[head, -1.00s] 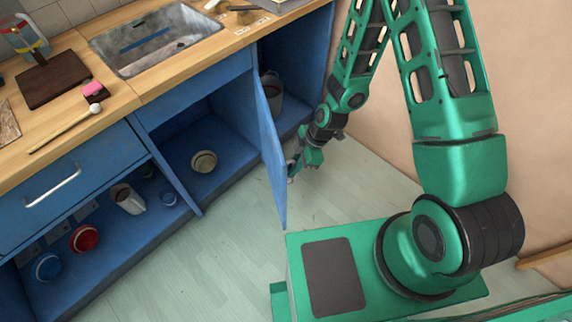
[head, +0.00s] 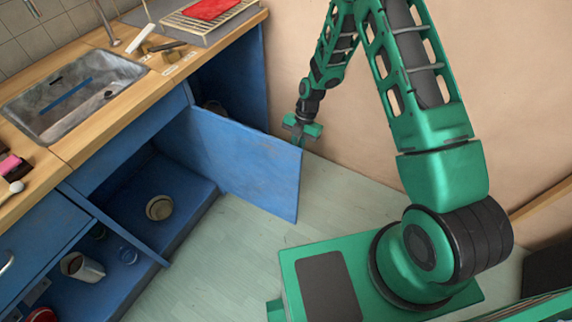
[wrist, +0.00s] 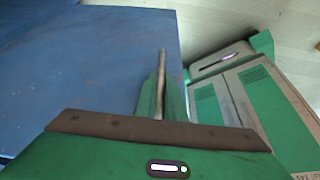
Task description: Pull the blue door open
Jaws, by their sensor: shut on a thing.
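The blue door (head: 245,160) stands wide open, swung out to the right of the open cupboard compartment (head: 150,185). Its inner face shows in the head view. My gripper (head: 300,130) is on the far side of the door, near its upper free corner. In the wrist view the door (wrist: 85,70) fills the left side. There my gripper (wrist: 158,95) is shut on a thin greyish bar, the door's handle (wrist: 162,65), beside the panel. The exact finger contact is partly hidden.
A bowl (head: 159,207) stands inside the open compartment, and a mug (head: 82,267) is in the compartment to its left. The counter with the sink (head: 75,95) runs above. Pale floor (head: 235,245) lies clear below the door. A bare wall (head: 300,50) is behind my arm.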

